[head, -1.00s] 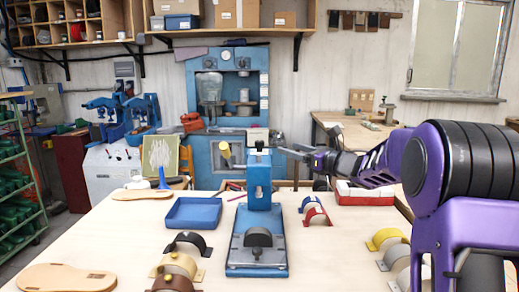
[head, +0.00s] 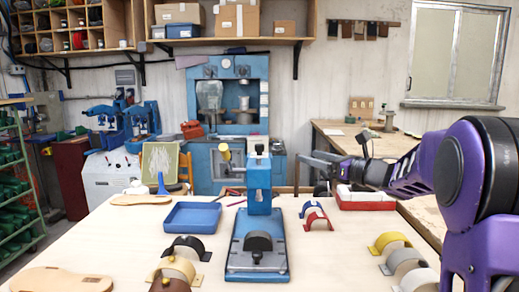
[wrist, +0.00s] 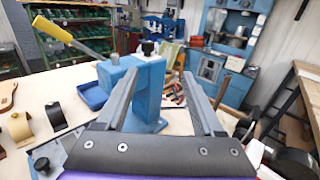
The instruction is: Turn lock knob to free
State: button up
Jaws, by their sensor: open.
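A blue bench press (head: 259,195) stands on the table, with a black knob (head: 259,148) on top of its column and a yellow-ended lever (head: 225,152) at its left. In the wrist view the black knob (wrist: 148,48) is upright on the blue head, beyond and between my fingertips, and the yellow lever (wrist: 53,29) points up left. A small dark knob (head: 257,255) sits at the front of the press base. I cannot tell by any mark which is the lock knob. My gripper (head: 306,159) is open and empty, right of the press head and apart from it; it also shows in the wrist view (wrist: 163,73).
A blue tray (head: 192,216) lies left of the press. Curved straps on stands (head: 187,246) are at the front left, and more (head: 390,243) at the right. A red box (head: 366,203) with white blocks is behind right.

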jog(key=shift+v, duration=1.1)
jog(key=v, duration=1.7)
jog(key=shift+d, duration=0.25)
